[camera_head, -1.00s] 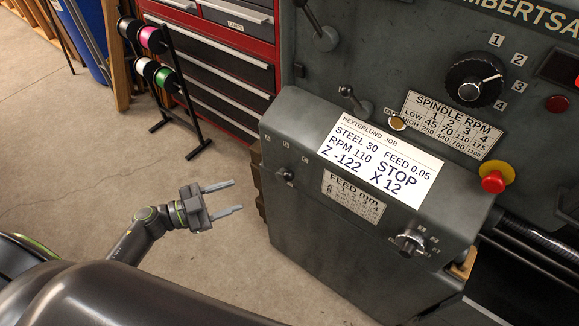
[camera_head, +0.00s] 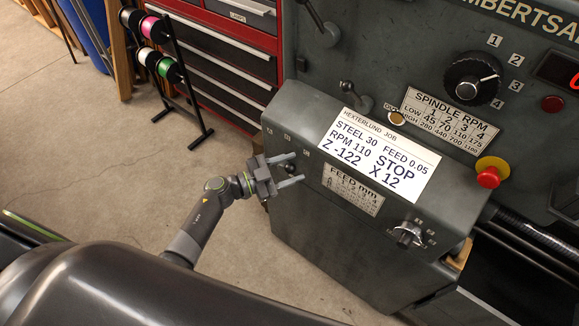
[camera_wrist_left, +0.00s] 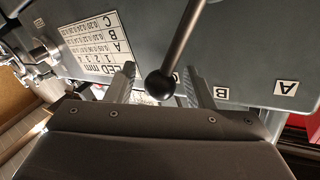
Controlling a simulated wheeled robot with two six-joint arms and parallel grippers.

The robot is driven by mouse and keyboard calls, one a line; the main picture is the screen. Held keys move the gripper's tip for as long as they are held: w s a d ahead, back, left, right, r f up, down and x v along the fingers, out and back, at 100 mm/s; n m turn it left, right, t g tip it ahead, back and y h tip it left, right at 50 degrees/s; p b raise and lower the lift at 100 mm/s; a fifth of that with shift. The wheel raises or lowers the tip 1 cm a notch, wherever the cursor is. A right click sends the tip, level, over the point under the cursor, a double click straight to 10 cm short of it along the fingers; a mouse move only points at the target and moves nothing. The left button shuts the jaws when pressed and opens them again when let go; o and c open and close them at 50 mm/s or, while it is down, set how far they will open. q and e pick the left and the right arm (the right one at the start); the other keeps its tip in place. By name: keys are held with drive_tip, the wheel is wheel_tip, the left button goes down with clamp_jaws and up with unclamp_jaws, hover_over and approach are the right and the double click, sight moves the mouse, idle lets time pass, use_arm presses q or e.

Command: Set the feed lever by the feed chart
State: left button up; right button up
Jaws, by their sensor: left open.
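The feed lever, a thin rod with a black ball end, shows in the left wrist view (camera_wrist_left: 161,84). Its ball lies between the two fingers of my left gripper (camera_head: 298,168), which is open; no grip shows. In the head view the gripper partly covers the lever (camera_head: 288,168). The feed chart (camera_head: 353,190) is a small white plate right of the lever; part of it shows in the left wrist view (camera_wrist_left: 82,45). The job card (camera_head: 380,155) above reads STEEL 30, FEED 0.05. Letter plates B (camera_wrist_left: 222,92) and A (camera_wrist_left: 286,87) sit beside the lever.
A numbered rotary knob (camera_head: 407,234) is lower right on the same housing. A red stop button (camera_head: 489,176) is at its right end. The spindle dial (camera_head: 472,80) and spindle chart (camera_head: 446,118) are above. Open floor (camera_head: 110,190) lies left.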

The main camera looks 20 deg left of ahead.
drive_tip(key=shift+s+d, duration=0.15)
drive_tip(key=shift+d, duration=0.1)
use_arm(q)
drive_tip(key=shift+c, duration=0.6)
clamp_jaws()
use_arm(e)
drive_tip(key=shift+s+d, duration=0.1)
drive_tip(key=shift+d, duration=0.05)
